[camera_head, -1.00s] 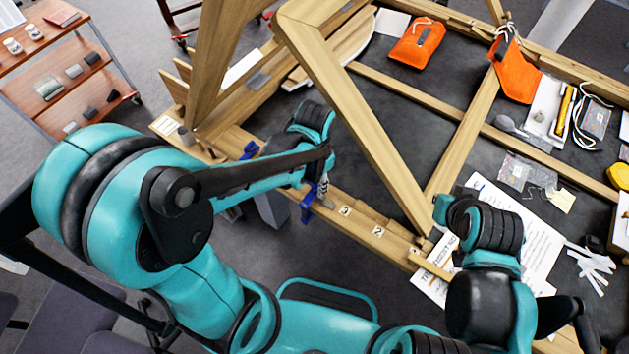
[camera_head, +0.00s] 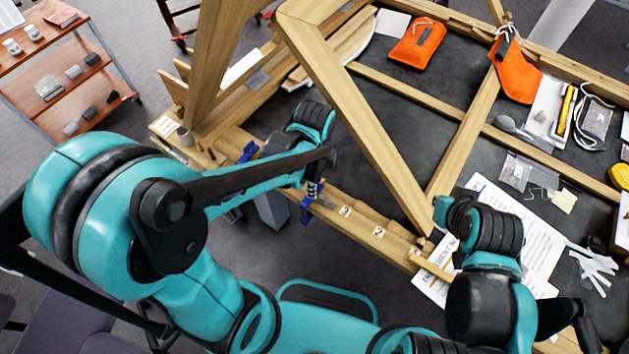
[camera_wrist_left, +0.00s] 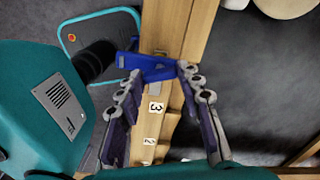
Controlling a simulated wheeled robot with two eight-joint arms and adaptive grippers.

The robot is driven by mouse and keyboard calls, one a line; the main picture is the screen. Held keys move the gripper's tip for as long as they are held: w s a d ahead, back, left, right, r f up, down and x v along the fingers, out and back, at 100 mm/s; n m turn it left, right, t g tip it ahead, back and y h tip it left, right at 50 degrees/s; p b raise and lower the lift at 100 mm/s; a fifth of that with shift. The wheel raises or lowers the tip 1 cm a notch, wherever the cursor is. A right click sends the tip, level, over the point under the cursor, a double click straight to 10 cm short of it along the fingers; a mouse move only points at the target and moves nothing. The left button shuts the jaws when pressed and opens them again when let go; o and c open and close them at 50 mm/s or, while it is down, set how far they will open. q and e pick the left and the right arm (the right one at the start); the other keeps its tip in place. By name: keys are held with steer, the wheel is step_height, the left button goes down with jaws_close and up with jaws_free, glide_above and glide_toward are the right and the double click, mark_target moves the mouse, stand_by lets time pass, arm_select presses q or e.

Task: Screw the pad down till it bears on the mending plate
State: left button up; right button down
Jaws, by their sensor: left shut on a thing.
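My left gripper (camera_head: 314,190) is at the edge of the wooden frame, over the lower blue clamp (camera_head: 306,212). In the left wrist view the two fingers of this gripper (camera_wrist_left: 161,72) stand well apart, with their tips at either side of a blue clamp part (camera_wrist_left: 150,68), and hold it. The numbered wooden rail (camera_wrist_left: 172,105) runs beneath. The clamp's pad and the mending plate cannot be made out; the gripper and clamp hide that spot. My right arm is over the right side of the frame; its fingers are not visible.
A second blue clamp (camera_head: 248,151) sits on the rail further left. A diagonal wooden beam (camera_head: 365,125) stands close to the right of my left wrist. Orange pouches (camera_head: 417,43), papers (camera_head: 520,230) and small tools lie on the dark surface at the right.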

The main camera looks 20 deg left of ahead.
arm_select(q)
steer(key=m, duration=1.3)
stand_by(0.5)
steer(key=o, duration=1.2)
steer(key=shift+c, duration=0.2)
step_height(320, 180, up, 8)
steer(key=shift+f, duration=0.25)
